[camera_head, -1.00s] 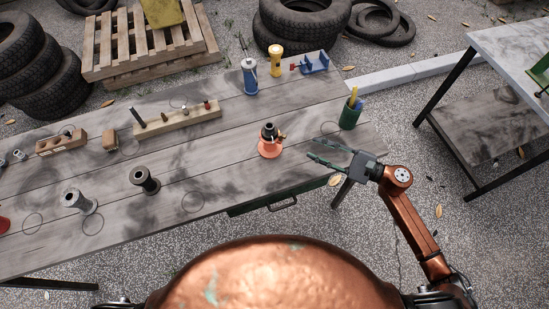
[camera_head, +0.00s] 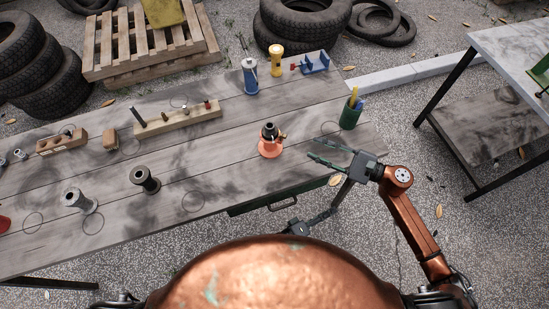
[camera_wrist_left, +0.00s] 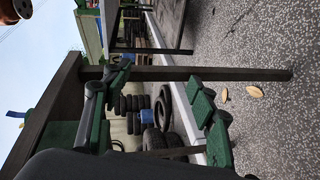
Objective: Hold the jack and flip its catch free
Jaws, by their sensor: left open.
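The jack (camera_head: 270,141) stands upright on the grey plank table, with an orange base, a dark upper part and a small brassy part at its right side. The catch is too small to tell apart. My right gripper (camera_head: 313,157) is open and empty, to the right of the jack and apart from it, its fingers pointing left towards it. My left gripper (camera_head: 331,213) is below the jack in the picture, off the table's front edge, partly hidden behind my copper body. In the left wrist view its green-padded fingers (camera_wrist_left: 157,80) are spread with nothing between them.
The table (camera_head: 225,165) has a green drawer (camera_head: 275,200) under its front edge near my left gripper. A pen cup (camera_head: 350,113) stands right of the jack. A blue can (camera_head: 250,76) and yellow flashlight (camera_head: 276,60) stand behind.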

